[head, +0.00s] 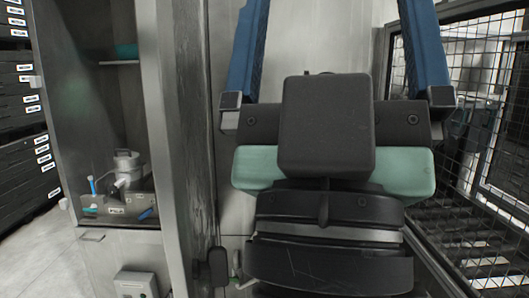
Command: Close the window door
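My gripper (336,20) fills the middle of the head view, with its black body and pale green band close to the camera. Its two blue fingers stand wide apart, and nothing shows held between them. Their tips run to or past the top edge. A framed wire-mesh panel (482,62) at the right looks like a door with a window, but I cannot tell for sure that it is the window door. Its left part is hidden behind my gripper, and its right side is cut off. No contact between gripper and panel shows.
A tall grey metal panel (167,130) stands left of my gripper. Beyond it, an open cabinet (60,110) holds a metal canister (127,166) and a tray. Black labelled drawers (20,125) line the far left. Dark slats (455,240) lie below the mesh. Some floor (40,260) is clear at lower left.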

